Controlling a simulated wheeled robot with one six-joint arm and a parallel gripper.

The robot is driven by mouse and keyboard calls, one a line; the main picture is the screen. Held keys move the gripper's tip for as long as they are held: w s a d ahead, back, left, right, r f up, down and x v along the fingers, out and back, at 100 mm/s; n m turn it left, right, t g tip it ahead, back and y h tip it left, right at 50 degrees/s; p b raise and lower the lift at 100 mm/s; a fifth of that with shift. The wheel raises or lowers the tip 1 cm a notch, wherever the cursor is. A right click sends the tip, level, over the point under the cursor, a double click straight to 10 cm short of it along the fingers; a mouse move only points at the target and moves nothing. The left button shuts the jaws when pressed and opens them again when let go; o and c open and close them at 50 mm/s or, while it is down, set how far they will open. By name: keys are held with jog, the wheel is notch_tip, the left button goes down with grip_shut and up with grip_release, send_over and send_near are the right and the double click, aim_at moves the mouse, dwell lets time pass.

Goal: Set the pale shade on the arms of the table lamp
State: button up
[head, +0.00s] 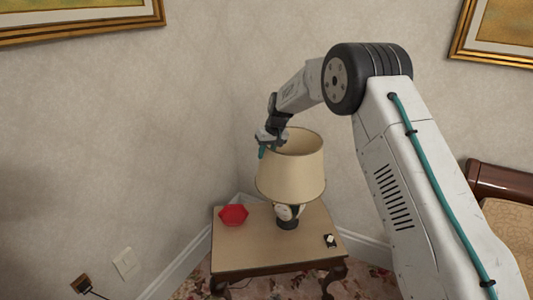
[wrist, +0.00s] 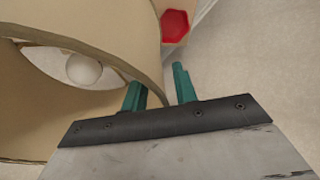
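The pale shade (head: 291,172) is upright over the table lamp (head: 288,213) on the small table, hiding the lamp's upper part. In the wrist view the shade (wrist: 95,25) fills the upper left, and a round white bulb (wrist: 84,69) shows through its opening. The lamp's arms are hidden, so I cannot tell whether the shade rests on them. My gripper (head: 267,147) is at the left of the shade's top rim. In the wrist view my gripper's teal fingers (wrist: 160,88) are apart, one on each side of the shade's edge, with a visible gap.
A red hexagonal dish (head: 233,215) is on the left of the wooden table (head: 262,251); a small black-and-white object (head: 330,241) is at its right front. Walls close in behind the table. A brown headboard or chair (head: 500,185) stands at the right.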

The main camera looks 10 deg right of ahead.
jog(key=v, duration=0.7)
jog(key=shift+r, duration=0.35)
jog(key=shift+d, duration=0.1)
jog(key=o, duration=0.6)
jog(key=shift+c, duration=0.2)
jog(key=v, duration=0.7)
jog(key=shift+r, duration=0.4)
jog(key=shift+s+d, duration=0.1)
